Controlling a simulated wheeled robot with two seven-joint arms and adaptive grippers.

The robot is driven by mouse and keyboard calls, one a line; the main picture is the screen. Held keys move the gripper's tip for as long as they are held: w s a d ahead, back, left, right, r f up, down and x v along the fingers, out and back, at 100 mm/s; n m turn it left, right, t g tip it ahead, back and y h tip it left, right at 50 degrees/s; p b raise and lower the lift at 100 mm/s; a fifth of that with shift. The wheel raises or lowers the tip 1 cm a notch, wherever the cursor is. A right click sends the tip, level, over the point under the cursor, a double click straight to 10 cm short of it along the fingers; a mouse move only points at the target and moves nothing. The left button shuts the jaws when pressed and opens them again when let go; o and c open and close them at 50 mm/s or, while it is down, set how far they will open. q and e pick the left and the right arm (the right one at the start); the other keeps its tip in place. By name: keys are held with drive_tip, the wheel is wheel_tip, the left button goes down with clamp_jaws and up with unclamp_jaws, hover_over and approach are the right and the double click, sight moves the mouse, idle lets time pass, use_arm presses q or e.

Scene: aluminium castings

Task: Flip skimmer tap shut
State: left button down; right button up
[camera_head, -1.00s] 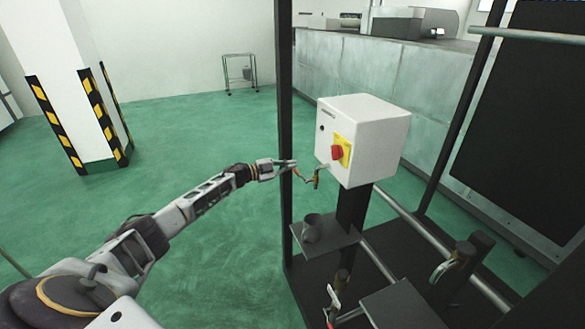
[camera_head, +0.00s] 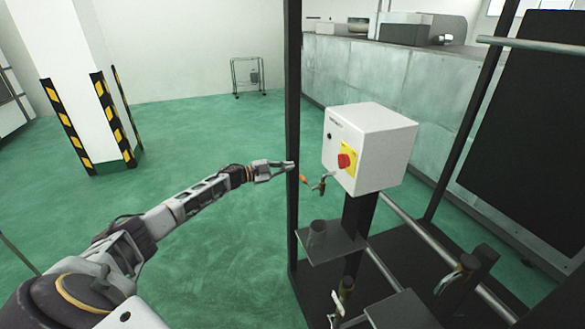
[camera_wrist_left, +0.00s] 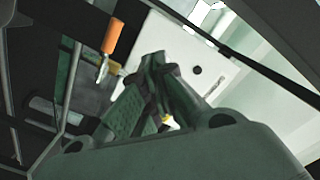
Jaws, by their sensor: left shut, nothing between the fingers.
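A small brass tap (camera_head: 322,187) sits on a bent pipe at the lower front of the white box (camera_head: 368,148). Its orange lever (camera_head: 305,180) points left, toward my arm. In the left wrist view the orange lever (camera_wrist_left: 112,36) shows at upper left, clear of the fingers. My left gripper (camera_head: 291,165) is shut and empty, just above and left of the lever, by the dark upright post. In the left wrist view its closed fingertips (camera_wrist_left: 153,62) point toward the white box (camera_wrist_left: 205,60). My right gripper is not in view.
The box carries a red knob (camera_head: 345,161) on a yellow plate. A dark post (camera_head: 293,120) rises beside my gripper. Green floor (camera_head: 220,250) is clear at left.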

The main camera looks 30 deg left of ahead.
use_arm(q)
drive_tip(key=b+v, duration=0.1)
drive_tip(key=v, duration=0.5)
drive_tip(key=shift+a, duration=0.2)
drive_tip(key=shift+s, duration=0.1)
idle(0.8)
